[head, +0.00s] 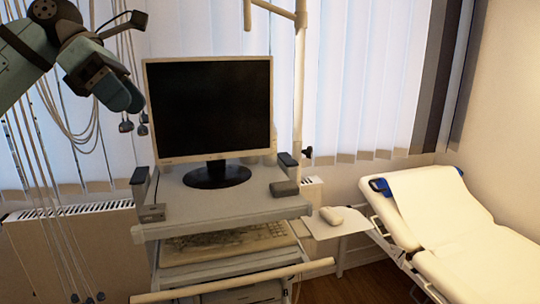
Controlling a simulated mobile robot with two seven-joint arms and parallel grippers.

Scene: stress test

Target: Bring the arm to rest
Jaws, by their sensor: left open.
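My left arm comes in from the upper left of the head view, raised in front of the blinds. My left gripper (121,93) points down and to the right, just left of the monitor's upper left edge. Its two pads sit close to each other, with nothing seen between them. It looks apart from the monitor, though the depth between them is hard to judge. My right arm and right gripper are not in view.
A monitor (211,108) stands on a cart (240,205) with a keyboard (222,243) on a lower shelf. Cables (47,200) hang at the left. A pole (300,90) rises behind the cart. A padded exam bed (440,215) stands at the right. Some floor shows between them.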

